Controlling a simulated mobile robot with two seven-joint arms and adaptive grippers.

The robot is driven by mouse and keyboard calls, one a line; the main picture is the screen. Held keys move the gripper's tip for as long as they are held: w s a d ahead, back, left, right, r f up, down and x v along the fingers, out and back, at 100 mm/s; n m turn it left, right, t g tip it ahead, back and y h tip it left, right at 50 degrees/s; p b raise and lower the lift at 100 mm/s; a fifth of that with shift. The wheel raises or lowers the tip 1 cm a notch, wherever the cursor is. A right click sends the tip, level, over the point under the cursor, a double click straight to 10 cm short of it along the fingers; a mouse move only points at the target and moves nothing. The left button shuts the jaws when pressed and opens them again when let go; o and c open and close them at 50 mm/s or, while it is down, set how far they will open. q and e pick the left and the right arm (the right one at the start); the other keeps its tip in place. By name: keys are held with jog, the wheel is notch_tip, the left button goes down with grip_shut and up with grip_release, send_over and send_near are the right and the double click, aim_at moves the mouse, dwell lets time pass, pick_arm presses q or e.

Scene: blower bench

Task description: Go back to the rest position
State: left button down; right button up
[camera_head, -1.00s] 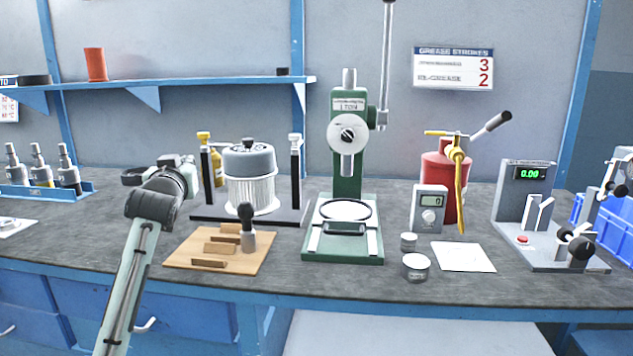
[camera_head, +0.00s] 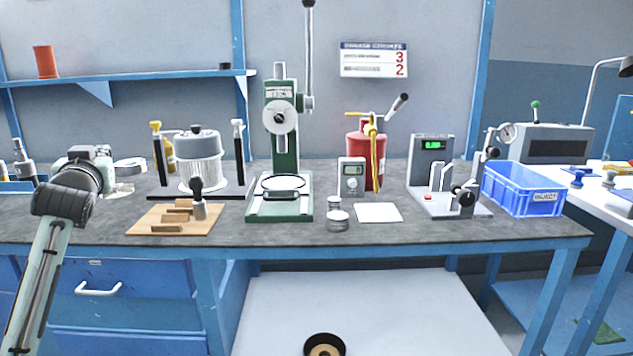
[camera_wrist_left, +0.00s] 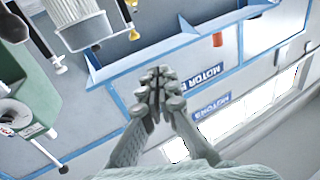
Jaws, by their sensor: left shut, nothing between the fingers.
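My left gripper (camera_head: 92,156) shows at the left of the head view, above the bench top, with its arm coming up from the lower left corner. Its fingertips are hard to make out there. In the left wrist view the fingers of the left gripper (camera_wrist_left: 156,80) are together and hold nothing. That view is tilted, with the wall signs and shelf beyond the fingers. My right gripper is in neither view.
Right of my left arm stand a wooden block board (camera_head: 172,219), a blower motor (camera_head: 200,172), a green press (camera_head: 286,160), a red grease pot (camera_head: 362,155), a test fixture (camera_head: 435,175) and a blue bin (camera_head: 522,190). A black ring (camera_head: 324,346) lies low in front.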

pick_arm(q)
jog(key=s+a+r+y, duration=0.2)
jog(key=s+a+r, duration=0.15)
jog(key=a, duration=0.35)
jog(key=s+d+f+m+g+h, duration=0.1)
jog(key=s+f+m+g, duration=0.15)
jog(key=f, duration=1.35)
jog(key=s+d+f+m+g+h, duration=0.2)
jog(key=s+f+g, duration=0.2)
jog(key=f, duration=1.3)
jog(key=s+d+f+m+g+h, duration=0.15)
jog(key=s+f+g, duration=0.25)
jog(key=s+f, duration=0.95)
jog(key=s+d+f+m+g, duration=0.2)
jog(key=s+f+g, duration=0.1)
jog(key=s+f, duration=1)
jog(key=s+d+f+n+h, duration=0.1)
jog(key=d+f, duration=0.1)
jog(key=d, duration=0.6)
jog(key=s+d+f+n+h, duration=0.2)
jog(key=d, duration=0.6)
jog(key=shift+s+d+g, duration=0.2)
jog(key=shift+d+g, duration=0.15)
jog(key=shift+h, duration=0.25)
